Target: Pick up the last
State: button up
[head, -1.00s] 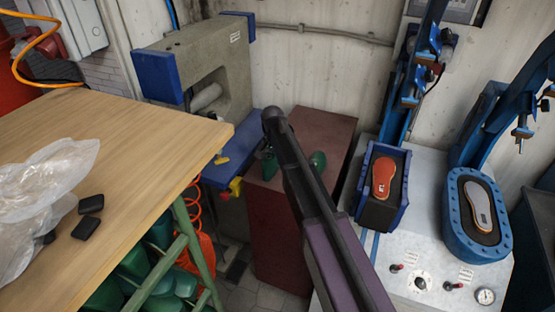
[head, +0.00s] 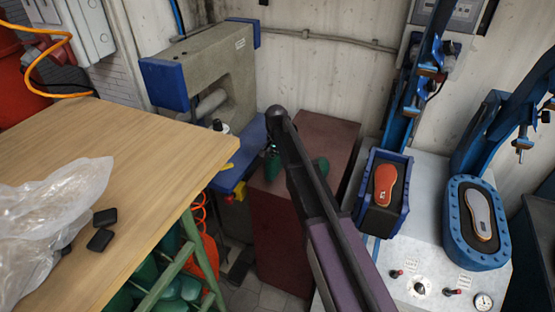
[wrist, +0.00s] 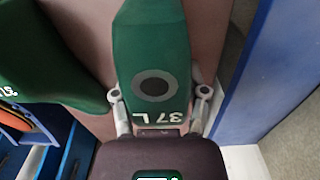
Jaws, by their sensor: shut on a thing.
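A green shoe last (wrist: 152,50) marked "37 L", with a dark round hole in a grey ring, fills the middle of the wrist view. My gripper (wrist: 159,94) is shut on it, one finger at each side near the marked end. A second green last (wrist: 45,65) lies to its left, partly out of the picture. In the head view green lasts show on both sides of my arm, one at left (head: 272,166) and one at right (head: 321,166), on a dark red cabinet (head: 282,235). My arm hides the grip there.
A wooden table (head: 150,140) with a clear plastic bag (head: 55,200) and black pieces (head: 101,239) stands at left. A grey and blue machine (head: 225,75) is behind. At right, a press bench (head: 405,265) holds two moulds with soles (head: 384,184) (head: 479,214).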

jog(key=s+r, duration=0.1)
jog(key=s, duration=1.5)
jog(key=shift+a+r+p, duration=0.2)
jog(key=shift+r+p, duration=0.15)
jog(key=shift+p, duration=0.05)
